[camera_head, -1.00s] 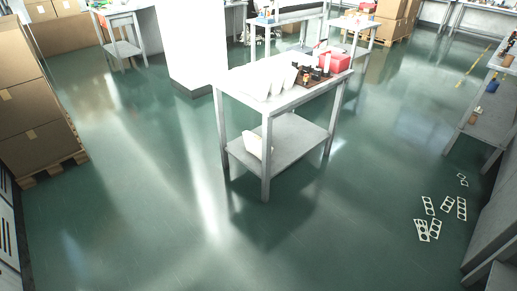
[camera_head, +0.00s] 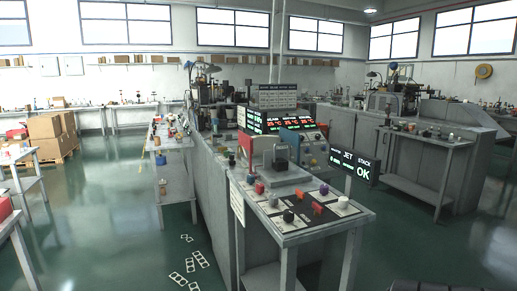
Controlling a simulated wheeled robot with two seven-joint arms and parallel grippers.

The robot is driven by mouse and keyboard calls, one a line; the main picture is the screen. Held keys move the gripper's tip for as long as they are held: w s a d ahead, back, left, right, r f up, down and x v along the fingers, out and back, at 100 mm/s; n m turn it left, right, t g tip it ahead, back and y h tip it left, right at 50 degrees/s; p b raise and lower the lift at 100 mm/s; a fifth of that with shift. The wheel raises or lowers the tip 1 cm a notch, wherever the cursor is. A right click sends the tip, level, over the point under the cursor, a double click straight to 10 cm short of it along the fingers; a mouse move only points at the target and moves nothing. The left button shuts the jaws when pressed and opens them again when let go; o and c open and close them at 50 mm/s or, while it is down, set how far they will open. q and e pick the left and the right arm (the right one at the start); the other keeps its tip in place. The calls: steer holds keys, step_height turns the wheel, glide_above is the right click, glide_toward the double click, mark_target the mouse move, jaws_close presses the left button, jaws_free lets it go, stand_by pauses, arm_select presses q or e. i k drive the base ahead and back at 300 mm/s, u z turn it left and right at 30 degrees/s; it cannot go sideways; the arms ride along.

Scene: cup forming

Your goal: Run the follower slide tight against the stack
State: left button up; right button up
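A long grey machine (camera_head: 208,160) runs back from the middle of the view. At its near end is a table (camera_head: 295,238) with knobs and coloured parts. A dark upright block (camera_head: 281,157) stands on a grey base there, with a red panel (camera_head: 245,148) to its left and a blue panel (camera_head: 290,140) behind it. I cannot tell which part is the follower slide or the stack. A small sign (camera_head: 355,165) at the right reads "JET", "STACK" and "OK". Neither of my grippers is in view.
A side bench (camera_head: 172,158) with small items stands left of the machine. Flat white cut-out sheets (camera_head: 187,272) lie on the floor. Cardboard boxes (camera_head: 48,127) stand at the far left. Another bench (camera_head: 420,140) is at the right. Green floor (camera_head: 110,220) is open at left.

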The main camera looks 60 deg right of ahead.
mark_target(279, 159)
steer(key=z, duration=0.75)
steer(key=i, duration=2.35)
steer(key=z, duration=3.2)
